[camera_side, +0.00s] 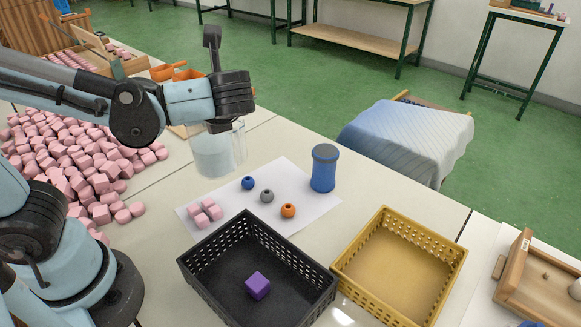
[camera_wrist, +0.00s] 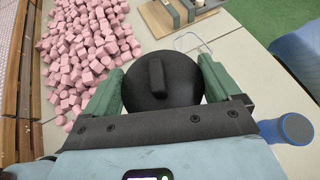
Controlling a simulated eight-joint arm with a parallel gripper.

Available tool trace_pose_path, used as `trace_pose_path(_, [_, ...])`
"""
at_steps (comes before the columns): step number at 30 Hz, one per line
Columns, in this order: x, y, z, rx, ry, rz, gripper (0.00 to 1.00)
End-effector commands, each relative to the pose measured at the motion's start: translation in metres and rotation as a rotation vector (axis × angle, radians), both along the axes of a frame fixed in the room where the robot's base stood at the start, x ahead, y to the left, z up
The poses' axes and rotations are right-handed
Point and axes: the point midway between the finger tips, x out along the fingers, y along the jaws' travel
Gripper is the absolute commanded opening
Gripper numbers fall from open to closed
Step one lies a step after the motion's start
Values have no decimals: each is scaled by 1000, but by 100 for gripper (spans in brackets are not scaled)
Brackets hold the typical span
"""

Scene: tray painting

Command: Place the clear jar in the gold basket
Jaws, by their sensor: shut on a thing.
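The clear jar (camera_side: 214,153) hangs below my gripper (camera_side: 229,112) in the side view, upright, with pale contents and a clear handle on its right. My gripper is shut on it near the top. In the wrist view, a dark round lid (camera_wrist: 160,90) sits between the green fingers, and the clear handle (camera_wrist: 190,42) shows beyond. I cannot tell whether the jar's base touches the table. The gold basket (camera_side: 401,264) stands empty at the front right, well away from the jar.
A black basket (camera_side: 209,283) with a purple cube (camera_side: 257,285) stands left of the gold one. White paper (camera_side: 258,220) holds pink blocks, small balls and a blue canister (camera_side: 324,168). Many pink blocks (camera_side: 75,160) lie at left. A wooden tray (camera_side: 540,285) is at right.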

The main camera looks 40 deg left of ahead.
Motion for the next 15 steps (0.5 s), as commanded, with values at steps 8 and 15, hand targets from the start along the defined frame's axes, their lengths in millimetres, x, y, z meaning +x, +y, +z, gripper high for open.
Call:
trace_pose_path(8, [48, -72, -12, 2, -2, -398, 7])
trace_pose_path(15, [77, -162, -18, 2, -3, -807, 7])
